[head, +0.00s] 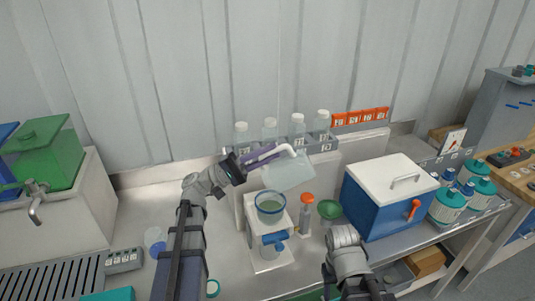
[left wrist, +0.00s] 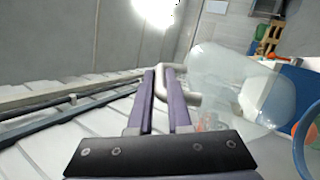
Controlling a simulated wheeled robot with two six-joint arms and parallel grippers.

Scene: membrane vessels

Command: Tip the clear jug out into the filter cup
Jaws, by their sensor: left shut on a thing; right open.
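My left gripper (head: 262,157) is shut on the pale handle of the clear jug (head: 290,173). The jug is held off the bench, tilted, above and slightly right of the filter cup (head: 270,210) in the head view. The cup is clear with a blue rim and sits on a white stand. In the left wrist view the purple fingers (left wrist: 162,100) close on the handle and the jug (left wrist: 235,88) fills the right side. A blue rim (left wrist: 308,140) shows at the right edge. I cannot tell how much liquid the jug holds. My right gripper's fingers are not visible.
An orange-capped tube (head: 306,215) and a green funnel-like piece (head: 329,209) stand right of the stand. A blue box with white lid (head: 390,178) is further right. Several clear bottles (head: 298,125) line the back. Bare bench (head: 150,195) lies to the left.

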